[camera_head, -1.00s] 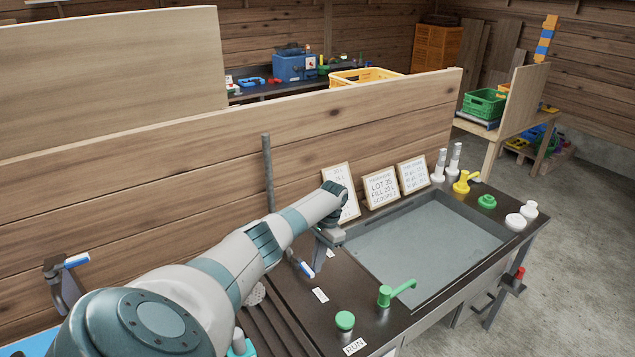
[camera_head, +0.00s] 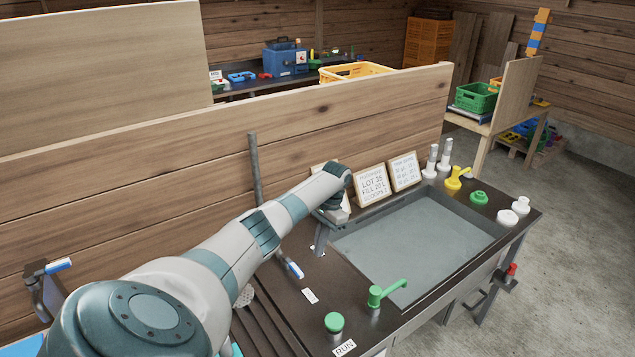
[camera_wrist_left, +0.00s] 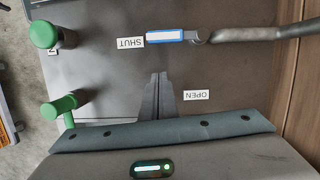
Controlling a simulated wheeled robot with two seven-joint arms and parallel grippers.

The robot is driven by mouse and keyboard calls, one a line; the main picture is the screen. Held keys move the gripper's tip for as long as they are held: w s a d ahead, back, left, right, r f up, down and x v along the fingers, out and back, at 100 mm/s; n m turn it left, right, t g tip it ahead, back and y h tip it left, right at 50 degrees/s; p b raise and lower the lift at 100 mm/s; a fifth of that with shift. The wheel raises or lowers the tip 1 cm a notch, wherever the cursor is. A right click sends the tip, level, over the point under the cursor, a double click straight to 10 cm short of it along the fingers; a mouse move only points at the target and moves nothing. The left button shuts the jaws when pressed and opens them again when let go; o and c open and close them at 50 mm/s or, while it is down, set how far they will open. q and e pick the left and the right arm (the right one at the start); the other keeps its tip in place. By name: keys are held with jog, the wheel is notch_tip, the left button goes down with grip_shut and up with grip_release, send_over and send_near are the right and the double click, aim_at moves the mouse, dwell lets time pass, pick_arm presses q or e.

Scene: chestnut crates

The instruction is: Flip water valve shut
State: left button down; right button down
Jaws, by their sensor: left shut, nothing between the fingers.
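The water valve is a lever with a blue-and-white handle (camera_head: 294,269) on the dark bench top. In the left wrist view the handle (camera_wrist_left: 168,36) lies on a grey pipe arm, its tip beside the SHUT label (camera_wrist_left: 130,43). The OPEN label (camera_wrist_left: 196,95) lies apart from the handle. My left gripper (camera_head: 319,247) is above the bench, just beyond the handle. In the wrist view its fingers (camera_wrist_left: 158,88) are together and empty, with a gap to the handle. My right gripper is not in view.
A green tap (camera_head: 385,293) and a green knob (camera_head: 334,322) stand on the bench near a sunken grey basin (camera_head: 425,235). Framed signs (camera_head: 372,186) lean on the wooden partition (camera_head: 150,170) behind. An upright grey pipe (camera_head: 255,170) rises behind my forearm.

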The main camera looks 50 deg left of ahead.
pick_arm(q)
jog(key=b+v, duration=0.1)
jog(key=v, duration=0.4)
jog(key=shift+w+r, duration=0.2)
jog(key=shift+r, duration=0.05)
dwell(0.4)
